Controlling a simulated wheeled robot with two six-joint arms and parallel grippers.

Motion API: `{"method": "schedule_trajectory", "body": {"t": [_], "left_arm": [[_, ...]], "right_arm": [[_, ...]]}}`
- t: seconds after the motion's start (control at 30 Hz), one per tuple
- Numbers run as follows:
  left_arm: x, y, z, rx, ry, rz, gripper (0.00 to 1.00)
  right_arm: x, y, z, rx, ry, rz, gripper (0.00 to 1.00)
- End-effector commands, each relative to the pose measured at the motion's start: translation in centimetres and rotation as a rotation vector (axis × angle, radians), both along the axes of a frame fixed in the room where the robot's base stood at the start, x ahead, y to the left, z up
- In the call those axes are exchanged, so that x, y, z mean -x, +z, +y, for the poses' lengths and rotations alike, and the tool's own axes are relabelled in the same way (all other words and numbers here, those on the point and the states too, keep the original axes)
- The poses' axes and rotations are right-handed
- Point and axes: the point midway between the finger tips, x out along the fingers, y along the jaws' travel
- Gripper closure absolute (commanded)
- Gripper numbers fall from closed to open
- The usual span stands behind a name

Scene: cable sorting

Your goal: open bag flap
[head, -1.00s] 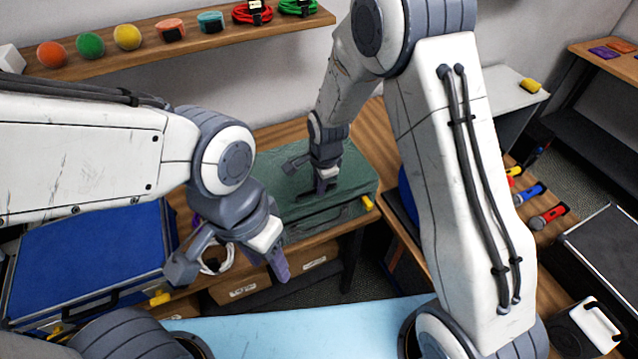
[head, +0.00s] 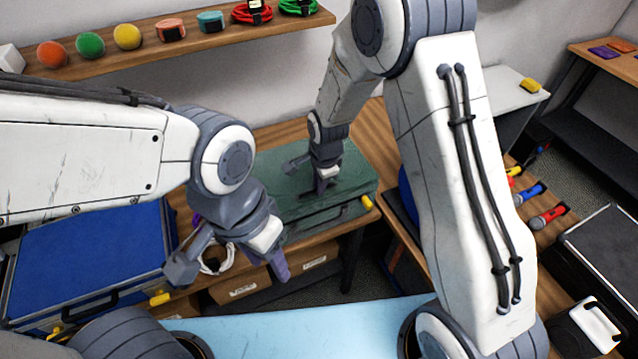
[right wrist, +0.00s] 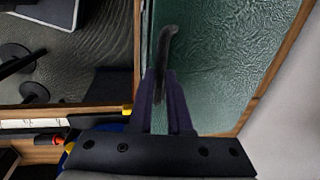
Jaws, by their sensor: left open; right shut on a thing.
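The green bag (head: 352,172) lies on the wooden table in the head view, with its textured top lying down flat. My right gripper (head: 322,187) is low over its top. In the right wrist view the fingers (right wrist: 164,92) are shut on a dark curved strip (right wrist: 167,45), which looks like the bag's flap tab or handle; the green surface (right wrist: 235,60) lies beside it. My left gripper (head: 231,270) is open and empty, in front of and left of the bag. The bag's rear left is partly hidden by my right gripper and wrist.
A blue case (head: 85,255) with a black handle lies at left. A white cable (head: 216,262) is partly hidden behind my left gripper. Cardboard boxes (head: 240,292) sit under the table. A shelf (head: 200,40) with balls and cables runs above. Microphones (head: 548,217) lie at right.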

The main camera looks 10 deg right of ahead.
Motion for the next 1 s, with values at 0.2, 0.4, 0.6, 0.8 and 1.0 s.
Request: {"method": "schedule_trajectory", "body": {"t": [0.2, 0.4, 0.6, 0.8, 1.0], "left_arm": [[0.0, 0.0, 0.0, 0.0, 0.0, 0.0, 0.5], [0.0, 0.0, 0.0, 0.0, 0.0, 0.0, 0.5], [0.0, 0.1, 0.0, 0.0, 0.0, 0.0, 0.5], [0.0, 1.0, 0.0, 0.0, -0.001, 0.0, 0.5], [0.0, 2.6, 0.0, 0.0, -0.004, 0.0, 0.5]], "right_arm": [[0.0, 0.0, 0.0, 0.0, 0.0, 0.001, 1.0], [0.0, 0.0, 0.0, 0.0, 0.0, 0.001, 1.0], [0.0, 0.2, 0.0, 0.0, 0.0, 0.001, 1.0], [-0.5, 1.7, 0.2, 0.0, 0.0, -0.001, 1.0], [-2.0, 4.8, 0.6, -0.003, 0.0, -0.008, 1.0]]}}
